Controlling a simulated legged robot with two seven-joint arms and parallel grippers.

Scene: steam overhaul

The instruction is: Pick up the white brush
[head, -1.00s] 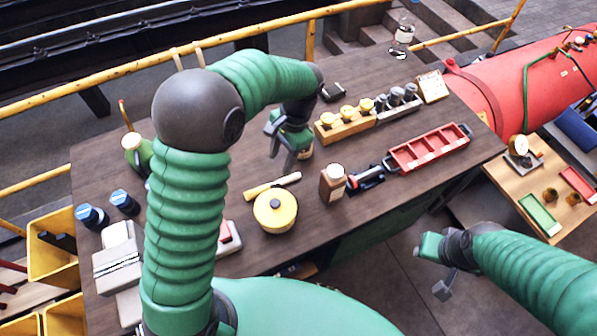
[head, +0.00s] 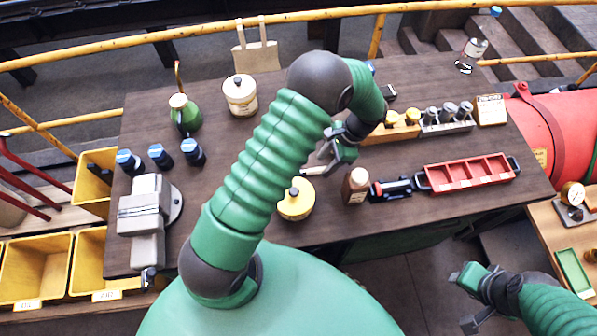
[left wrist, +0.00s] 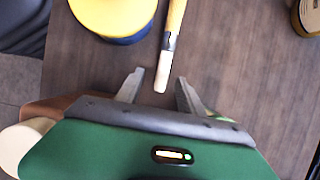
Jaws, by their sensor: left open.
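The white brush lies on the dark workbench (head: 400,172). In the left wrist view the brush (left wrist: 168,50) has a yellow handle and a pale end that points toward my left gripper (left wrist: 157,86). The fingers are apart, with the pale end between and just ahead of their tips, and nothing is held. In the head view my left gripper (head: 328,158) hangs over the brush (head: 314,173) and partly hides it. My right gripper (head: 462,298) is off the bench's front edge, its fingers apart and empty.
A yellow round pot (head: 296,204) stands close beside the brush. A brown bottle (head: 356,187), a black tool (head: 391,190) and a red tray (head: 470,173) are to the right. A grey vise-like block (head: 146,215) and blue-capped jars (head: 160,156) stand left.

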